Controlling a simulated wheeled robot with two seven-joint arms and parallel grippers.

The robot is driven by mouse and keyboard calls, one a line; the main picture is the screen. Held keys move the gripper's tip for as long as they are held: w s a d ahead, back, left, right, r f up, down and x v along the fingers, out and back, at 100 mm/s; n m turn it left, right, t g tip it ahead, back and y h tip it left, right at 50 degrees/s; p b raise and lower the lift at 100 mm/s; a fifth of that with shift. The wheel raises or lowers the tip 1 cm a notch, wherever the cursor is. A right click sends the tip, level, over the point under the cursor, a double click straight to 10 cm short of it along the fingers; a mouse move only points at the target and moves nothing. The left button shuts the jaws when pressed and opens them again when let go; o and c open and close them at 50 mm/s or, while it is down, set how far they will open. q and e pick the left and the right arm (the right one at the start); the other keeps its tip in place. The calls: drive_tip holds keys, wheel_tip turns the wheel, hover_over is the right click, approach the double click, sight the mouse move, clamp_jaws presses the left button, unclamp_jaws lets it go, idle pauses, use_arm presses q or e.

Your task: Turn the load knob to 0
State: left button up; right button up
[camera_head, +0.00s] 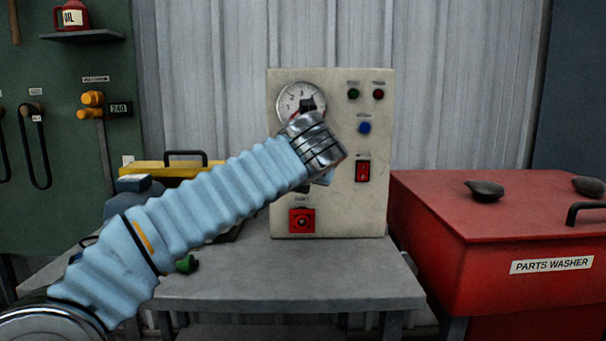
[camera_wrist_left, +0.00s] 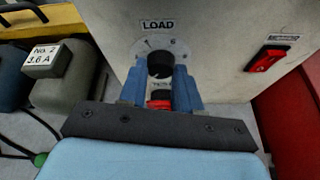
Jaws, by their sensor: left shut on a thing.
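The load knob (camera_wrist_left: 160,64) is a black knob on a pale round scale plate under a "LOAD" label (camera_wrist_left: 158,25) on the control box. My left gripper is at the front of the control box (camera_head: 350,205). In the left wrist view its two blue fingers (camera_wrist_left: 160,84) are closed on the knob's left and right sides. In the head view my left wrist hides the knob and most of the fingers. My right gripper is not in view.
The box also carries a round gauge (camera_head: 297,96), green, red and blue buttons, a red rocker switch (camera_head: 363,171) and a red square with a knob (camera_head: 302,221) below. It stands on a grey bench (camera_head: 340,275). A red parts washer (camera_head: 480,215) is at right.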

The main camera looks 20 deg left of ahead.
use_arm(q)
drive_tip(key=shift+f, duration=0.2)
idle(0.4)
drive_tip(key=o, duration=1.1)
drive_tip(key=shift+c, duration=0.2)
drive_tip(key=shift+r, duration=0.1)
drive_tip(key=v, duration=1.3)
drive_tip(key=shift+s, duration=0.4)
drive_tip(key=shift+r, duration=0.15)
